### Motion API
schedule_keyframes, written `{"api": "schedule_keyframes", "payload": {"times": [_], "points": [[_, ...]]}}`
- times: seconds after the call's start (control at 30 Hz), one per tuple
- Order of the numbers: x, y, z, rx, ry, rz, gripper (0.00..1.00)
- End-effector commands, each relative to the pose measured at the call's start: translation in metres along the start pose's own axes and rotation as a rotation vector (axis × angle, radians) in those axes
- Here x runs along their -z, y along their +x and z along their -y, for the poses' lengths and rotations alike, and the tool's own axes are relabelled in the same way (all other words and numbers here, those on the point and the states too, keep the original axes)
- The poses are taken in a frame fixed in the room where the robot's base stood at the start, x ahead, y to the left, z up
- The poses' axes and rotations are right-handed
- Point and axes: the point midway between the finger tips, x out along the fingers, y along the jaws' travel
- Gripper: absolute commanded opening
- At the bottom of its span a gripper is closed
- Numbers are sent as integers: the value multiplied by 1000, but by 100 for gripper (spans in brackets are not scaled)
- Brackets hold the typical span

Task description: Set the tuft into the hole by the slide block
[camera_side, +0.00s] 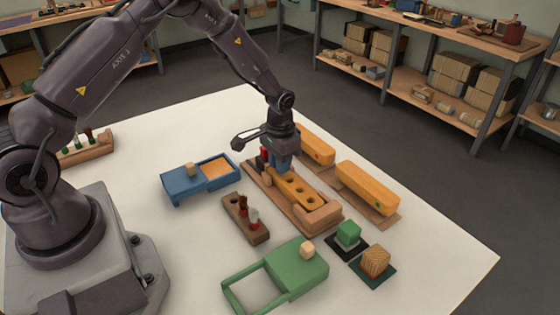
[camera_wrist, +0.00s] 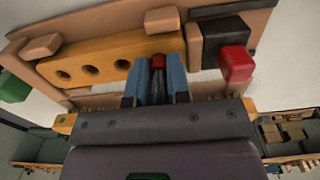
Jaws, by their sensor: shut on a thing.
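My gripper (camera_side: 281,166) is over the end of the yellow bar (camera_side: 297,193) nearest the arm. In the wrist view its blue fingers (camera_wrist: 158,66) are shut on a dark-bristled tuft (camera_wrist: 157,81) with a red end. The red end points at the bar (camera_wrist: 100,62) and overlaps its edge in the picture; whether it is over or in a hole is hidden. Several holes show in the bar, empty. A dark block (camera_wrist: 224,36), perhaps the slide block, sits beyond the bar's end with a red piece (camera_wrist: 237,63) beside it. The bar lies in a wooden fixture (camera_side: 318,219).
A brown rack (camera_side: 259,234) holds other tufts in front of the fixture. A blue box (camera_side: 183,188) and a green box (camera_side: 303,277) stand nearby. Yellow blocks (camera_side: 367,187) lie behind. A green cube (camera_side: 348,234) and wooden cube (camera_side: 376,261) sit on mats. The table's front right is clear.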

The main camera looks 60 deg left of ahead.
Motion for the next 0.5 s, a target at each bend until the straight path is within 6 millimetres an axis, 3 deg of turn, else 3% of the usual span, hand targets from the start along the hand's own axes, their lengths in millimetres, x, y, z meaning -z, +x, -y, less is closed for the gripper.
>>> {"api": "schedule_keyframes", "payload": {"times": [0.23,0.27,0.37,0.5], "points": [[0,0,0,0,0,-1,0],[0,0,0,0,0,-1,24],[0,0,0,0,0,-1,47],[0,0,0,0,0,-1,47]]}}
